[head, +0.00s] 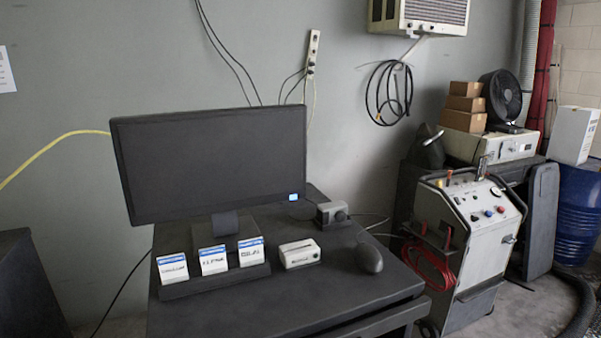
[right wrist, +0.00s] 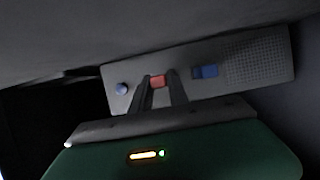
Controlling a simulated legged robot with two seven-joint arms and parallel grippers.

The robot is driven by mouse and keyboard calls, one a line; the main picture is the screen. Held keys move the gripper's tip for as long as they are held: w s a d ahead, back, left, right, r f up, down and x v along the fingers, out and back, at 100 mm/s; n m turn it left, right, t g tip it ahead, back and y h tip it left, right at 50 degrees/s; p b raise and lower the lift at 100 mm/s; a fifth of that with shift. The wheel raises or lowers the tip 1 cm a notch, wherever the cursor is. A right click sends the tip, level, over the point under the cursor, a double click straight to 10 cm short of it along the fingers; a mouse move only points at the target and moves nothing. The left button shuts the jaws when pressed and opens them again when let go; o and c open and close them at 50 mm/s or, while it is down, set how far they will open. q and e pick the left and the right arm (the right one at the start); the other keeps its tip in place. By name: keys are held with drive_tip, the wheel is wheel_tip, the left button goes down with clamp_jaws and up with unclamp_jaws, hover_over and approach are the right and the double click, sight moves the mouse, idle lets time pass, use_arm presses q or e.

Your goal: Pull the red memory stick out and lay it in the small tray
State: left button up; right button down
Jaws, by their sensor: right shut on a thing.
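In the right wrist view, the red memory stick (right wrist: 157,80) shows as a small red block at a grey panel (right wrist: 258,64). My right gripper (right wrist: 159,86) has its two dark fingers on either side of the stick and is shut on it. The stick appears to be still at the panel; how deep it sits is hidden by the fingers. I cannot pick out the small tray for sure. My left gripper is in neither view.
In the head view, a monitor (head: 215,165) stands on a dark desk (head: 395,290). A rack with several labelled cards (head: 213,260), a small white box (head: 299,253), another small device (head: 332,212) and a mouse (head: 369,258) are around it. A white wheeled machine (head: 465,235) stands right.

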idle(0.7)
drive_tip(key=c, duration=0.6)
unclamp_jaws()
